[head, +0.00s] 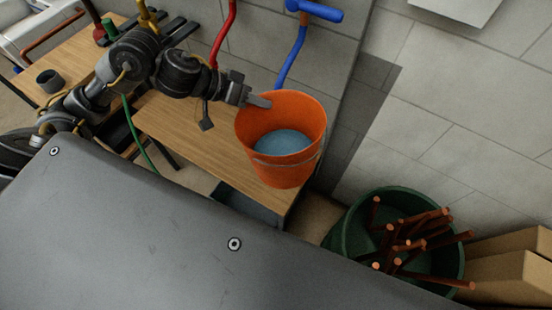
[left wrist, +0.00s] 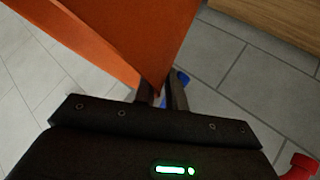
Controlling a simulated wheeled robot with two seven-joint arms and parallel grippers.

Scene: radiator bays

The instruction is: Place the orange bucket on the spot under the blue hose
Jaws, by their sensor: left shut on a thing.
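The orange bucket (head: 283,172) is upright or nearly so at the right end of the wooden table (head: 185,135), with something blue, like water, inside. I cannot tell whether its base touches the tabletop. My left gripper (head: 262,101) is shut on the left side of its rim. In the left wrist view the bucket wall (left wrist: 150,30) rises from between the fingers (left wrist: 163,92). The blue hose (head: 291,58) hangs from a blue tap on the wall, its lower end just behind the bucket rim. No marked spot shows under it. My right gripper is out of view.
A red hose (head: 222,35) hangs left of the blue one. A green bin (head: 345,240) of copper-coloured pipes and cardboard boxes (head: 510,275) stand at the lower right. A dark cup (head: 50,80) and a red-and-green item (head: 98,28) sit on the table's left part.

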